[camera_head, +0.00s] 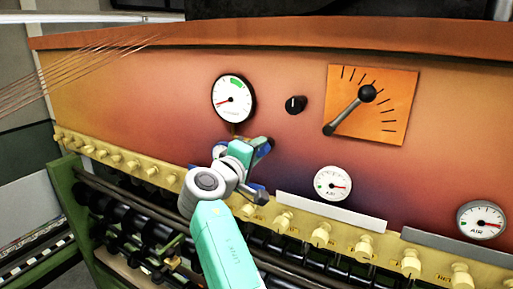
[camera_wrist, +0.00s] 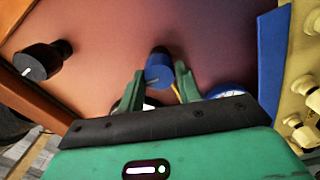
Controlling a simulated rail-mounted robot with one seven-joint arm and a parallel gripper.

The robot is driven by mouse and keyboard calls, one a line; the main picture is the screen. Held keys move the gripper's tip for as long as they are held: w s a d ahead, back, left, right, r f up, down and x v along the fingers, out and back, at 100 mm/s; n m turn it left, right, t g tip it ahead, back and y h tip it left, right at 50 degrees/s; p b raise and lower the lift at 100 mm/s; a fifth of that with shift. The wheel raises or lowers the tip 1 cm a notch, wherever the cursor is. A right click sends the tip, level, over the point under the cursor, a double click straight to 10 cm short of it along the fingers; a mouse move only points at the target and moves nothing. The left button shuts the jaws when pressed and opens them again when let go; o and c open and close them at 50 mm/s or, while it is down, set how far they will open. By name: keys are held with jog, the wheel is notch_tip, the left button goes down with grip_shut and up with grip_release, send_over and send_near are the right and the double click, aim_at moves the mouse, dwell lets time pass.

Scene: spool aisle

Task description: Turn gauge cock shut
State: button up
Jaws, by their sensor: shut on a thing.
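The gauge cock appears to be the blue knob (camera_wrist: 158,71) in the wrist view, with a pale line on its face. It projects from the reddish panel. My gripper (camera_wrist: 161,84) has its two green fingers on either side of the knob, closed on it. In the head view my gripper (camera_head: 258,150) is at the panel just below a round white gauge (camera_head: 233,99), whose needle points to the lower left and which has a green sector. A short brass fitting (camera_head: 235,130) shows under that gauge. The knob itself is hidden there by my gripper.
A black knob (camera_head: 295,104) sits right of the gauge and also shows in the wrist view (camera_wrist: 38,60). Farther right is a lever (camera_head: 348,111) on an orange plate. Two air gauges (camera_head: 333,183) (camera_head: 482,220) and a row of cream fittings (camera_head: 283,220) lie lower.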

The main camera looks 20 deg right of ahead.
jog(key=shift+n, duration=0.4)
dwell(0.3)
jog(key=o, duration=1)
jog(key=shift+a, duration=0.1)
jog(key=b+v, duration=0.2)
jog(key=v, duration=0.5)
jog(key=shift+s+a+b, duration=0.2)
jog(key=shift+s+b, duration=0.1)
jog(key=shift+a, duration=0.1)
